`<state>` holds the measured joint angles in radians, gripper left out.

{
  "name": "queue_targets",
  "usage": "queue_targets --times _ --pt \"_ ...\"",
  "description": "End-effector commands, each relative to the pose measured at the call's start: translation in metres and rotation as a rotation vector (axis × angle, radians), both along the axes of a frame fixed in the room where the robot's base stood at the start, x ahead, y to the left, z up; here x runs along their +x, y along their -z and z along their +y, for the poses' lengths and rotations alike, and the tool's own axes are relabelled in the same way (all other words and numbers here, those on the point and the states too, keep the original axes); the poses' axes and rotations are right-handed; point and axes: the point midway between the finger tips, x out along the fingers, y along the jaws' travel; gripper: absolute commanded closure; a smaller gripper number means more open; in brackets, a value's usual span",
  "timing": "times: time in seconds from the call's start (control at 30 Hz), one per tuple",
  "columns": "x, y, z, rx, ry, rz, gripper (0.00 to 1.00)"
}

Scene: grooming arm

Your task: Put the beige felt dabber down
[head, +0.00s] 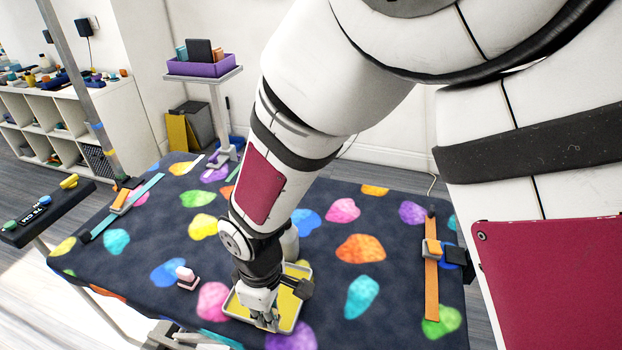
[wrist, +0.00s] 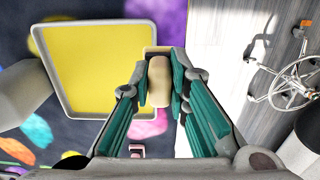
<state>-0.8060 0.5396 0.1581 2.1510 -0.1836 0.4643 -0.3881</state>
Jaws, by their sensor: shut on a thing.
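My gripper (head: 266,318) is low by the near edge of the patterned table, at a shallow tray with a yellow inside (head: 236,304). In the wrist view, my gripper (wrist: 162,80) is shut on the beige felt dabber (wrist: 158,92), which sits between the teal finger pads. The dabber's far end shows a wider pale part. I cannot tell whether the dabber touches anything below. The dabber is hard to make out in the head view.
A small pink-and-white block (head: 186,276) stands left of the tray. An orange strip with a clamp (head: 432,270) lies at the table's right, a teal strip (head: 128,204) at its left. The tablecloth (head: 300,200) between is mostly clear. A purple bin (head: 205,66) stands behind.

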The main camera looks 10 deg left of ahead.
Motion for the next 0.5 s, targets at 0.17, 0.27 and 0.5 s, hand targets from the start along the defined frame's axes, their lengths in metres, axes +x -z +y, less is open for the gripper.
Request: queue_targets --times 0.17,0.27,0.5 --pt "0.042 0.005 0.017 0.001 0.004 0.000 1.00" --pt "0.063 0.007 0.025 0.000 0.004 0.000 1.00" --pt "0.089 0.009 0.035 -0.001 0.002 0.000 1.00"
